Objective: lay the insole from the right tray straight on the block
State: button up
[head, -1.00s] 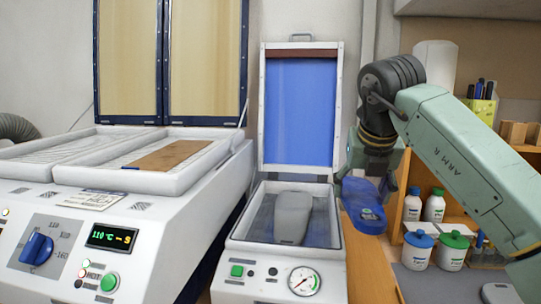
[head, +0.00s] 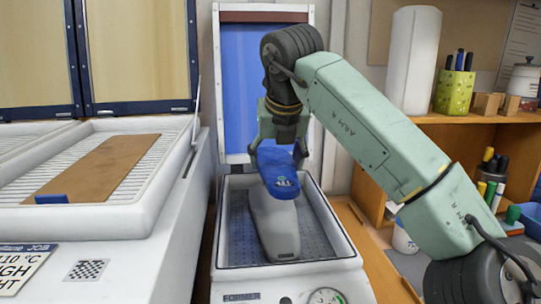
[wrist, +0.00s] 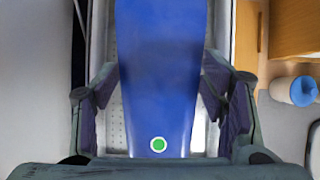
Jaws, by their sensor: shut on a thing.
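My gripper (head: 281,152) is shut on the blue insole (head: 283,187) and holds it over the far end of the grey block (head: 277,232). The block stands in the open forming press, its near part bare and its far part hidden behind the insole. I cannot tell whether insole and block touch. In the wrist view the insole (wrist: 160,75) runs lengthwise between the two fingers (wrist: 160,105), with a green dot near its lower edge. It hides the block there.
The press (head: 345,255) has its blue-sheeted lid (head: 240,90) raised behind the insole. A heater with a brown sheet (head: 100,168) on its bed stands at left. At right are a wooden shelf (head: 430,165) with bottles and pens, and a white roll (head: 412,60).

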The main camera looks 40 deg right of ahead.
aim_at(280, 172)
notch_tip(280, 172, down, 8)
jog(key=b, duration=0.6)
jog(key=shift+f, duration=0.25)
jog(key=shift+f+b, duration=0.45)
dwell(0.5)
jog(key=o, duration=1)
jog(key=v, duration=0.7)
jog(key=shift+s+a+r, duration=0.1)
jog(key=shift+s+r, duration=0.05)
jog(key=shift+r, duration=0.1)
